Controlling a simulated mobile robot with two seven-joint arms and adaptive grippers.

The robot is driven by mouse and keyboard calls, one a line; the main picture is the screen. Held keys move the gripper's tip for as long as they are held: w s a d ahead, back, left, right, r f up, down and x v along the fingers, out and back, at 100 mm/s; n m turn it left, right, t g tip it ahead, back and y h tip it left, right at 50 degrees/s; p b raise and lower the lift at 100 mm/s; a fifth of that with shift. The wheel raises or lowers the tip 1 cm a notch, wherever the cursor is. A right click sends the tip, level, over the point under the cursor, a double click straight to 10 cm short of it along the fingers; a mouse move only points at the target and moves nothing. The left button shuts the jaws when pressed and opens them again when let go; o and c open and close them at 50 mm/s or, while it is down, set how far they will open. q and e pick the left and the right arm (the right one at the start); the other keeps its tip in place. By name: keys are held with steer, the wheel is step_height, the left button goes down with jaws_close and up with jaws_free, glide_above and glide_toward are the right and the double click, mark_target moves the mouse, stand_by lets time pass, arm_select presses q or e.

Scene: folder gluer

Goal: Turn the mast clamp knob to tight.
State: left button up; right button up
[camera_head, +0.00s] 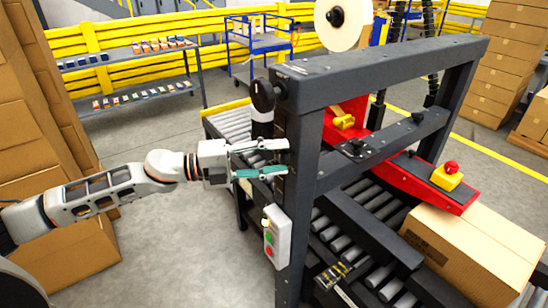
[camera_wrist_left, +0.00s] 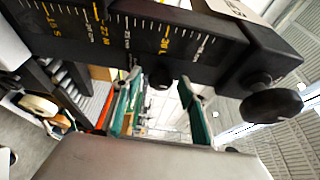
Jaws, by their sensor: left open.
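My left gripper (camera_head: 286,157) is open beside the left post of the dark machine frame, its fingers pointing right at the post. In the left wrist view its teal-padded fingers (camera_wrist_left: 160,84) are spread, with a small black knob (camera_wrist_left: 160,76) showing between the tips, on the post's scale-marked face (camera_wrist_left: 120,38). It looks like the mast clamp knob. Whether the fingers touch it I cannot tell; in the head view it is not clearly visible. A larger black knob (camera_head: 262,95) sits higher on the post, above my gripper; it also shows in the left wrist view (camera_wrist_left: 270,105). My right gripper is out of view.
A control box (camera_head: 277,238) with red and green buttons hangs on the post below my gripper. A cardboard box (camera_head: 470,255) lies on the rollers, near a red arm with an emergency button (camera_head: 448,174). Stacked cartons (camera_head: 40,110) stand left.

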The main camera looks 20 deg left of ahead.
arm_select(q)
steer(key=shift+s+a+f, duration=0.1)
steer(key=shift+s+a, duration=0.05)
steer(key=shift+a, duration=0.15)
steer(key=v, duration=1.1)
steer(key=shift+s+a, duration=0.1)
